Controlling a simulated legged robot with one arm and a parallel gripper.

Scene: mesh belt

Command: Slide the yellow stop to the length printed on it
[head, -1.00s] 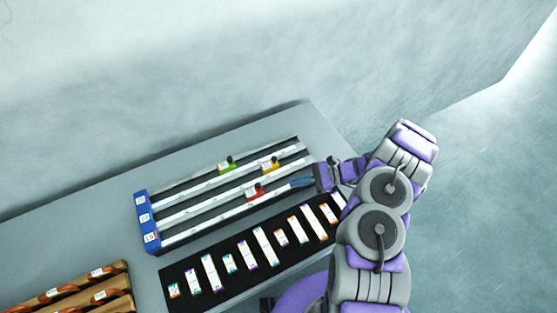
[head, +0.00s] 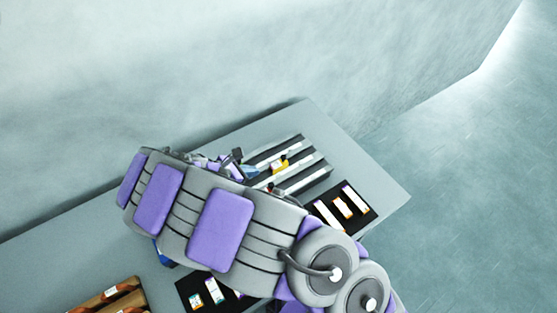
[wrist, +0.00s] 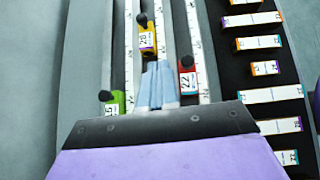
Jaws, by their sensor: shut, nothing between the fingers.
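The yellow stop (wrist: 148,38) sits on the middle rail in the wrist view. Its printed number looks like 28, but is small. It also shows in the head view (head: 280,166). My gripper (wrist: 153,66) is shut and empty over the middle rail, its blue fingertips close to the yellow stop's near side. I cannot tell if they touch it. In the head view my gripper (head: 252,172) is left of the yellow stop. The ruled rails (head: 311,160) are partly hidden by my arm.
The red stop (wrist: 187,76), marked 22, is on the rail to the right. The green stop (wrist: 113,104) is on the rail to the left. A black board (head: 359,212) with several labelled strips lies beside the rails. Wooden pieces (head: 108,297) lie at lower left.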

